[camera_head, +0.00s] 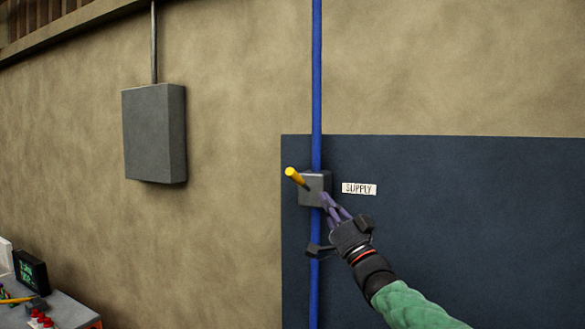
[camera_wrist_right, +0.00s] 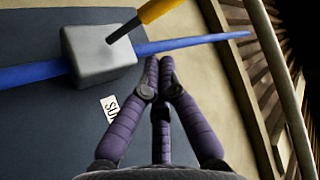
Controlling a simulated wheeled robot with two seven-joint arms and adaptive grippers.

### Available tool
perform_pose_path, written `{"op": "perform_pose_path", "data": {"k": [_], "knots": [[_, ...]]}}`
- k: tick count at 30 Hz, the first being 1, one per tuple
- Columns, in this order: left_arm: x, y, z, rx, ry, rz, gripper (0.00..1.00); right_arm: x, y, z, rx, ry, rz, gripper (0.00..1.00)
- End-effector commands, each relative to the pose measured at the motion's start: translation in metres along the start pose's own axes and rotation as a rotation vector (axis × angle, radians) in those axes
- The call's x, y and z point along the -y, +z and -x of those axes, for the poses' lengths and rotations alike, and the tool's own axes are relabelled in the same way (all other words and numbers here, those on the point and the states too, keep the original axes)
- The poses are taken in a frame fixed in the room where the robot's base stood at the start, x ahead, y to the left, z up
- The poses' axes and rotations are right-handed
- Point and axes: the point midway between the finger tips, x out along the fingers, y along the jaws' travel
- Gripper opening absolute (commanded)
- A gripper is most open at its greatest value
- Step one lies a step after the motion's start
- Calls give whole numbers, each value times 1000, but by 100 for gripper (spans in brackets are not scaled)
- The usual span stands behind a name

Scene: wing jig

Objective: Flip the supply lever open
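The supply lever has a yellow handle (camera_head: 296,177) on a dark stem that sticks out of a grey valve box (camera_head: 316,188) on a blue pipe. In the head view it points up and left. The handle (camera_wrist_right: 158,8) also shows at the top of the right wrist view, above the box (camera_wrist_right: 98,52). My right gripper (camera_head: 326,200) has purple fingers at the box's lower right. In the right wrist view its fingertips (camera_wrist_right: 159,64) are together with nothing between them, beside the box and apart from the handle. My left gripper is out of view.
A white SUPPLY label (camera_head: 359,189) is on the dark blue panel (camera_head: 450,220) right of the box. A grey wall cabinet (camera_head: 154,133) hangs at left. A table (camera_head: 62,308) with small items stands at lower left. The wall between cabinet and pipe is clear.

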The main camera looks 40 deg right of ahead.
Motion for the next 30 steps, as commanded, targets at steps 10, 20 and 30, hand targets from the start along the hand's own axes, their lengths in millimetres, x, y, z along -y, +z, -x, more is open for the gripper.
{"op": "perform_pose_path", "data": {"k": [10,20,30], "knots": [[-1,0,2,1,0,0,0,32,-30,-3,-23,-59,13,0],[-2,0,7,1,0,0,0,32,-30,-11,-23,-58,13,0],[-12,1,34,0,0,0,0,36,-32,-67,-22,-58,11,0]]}}
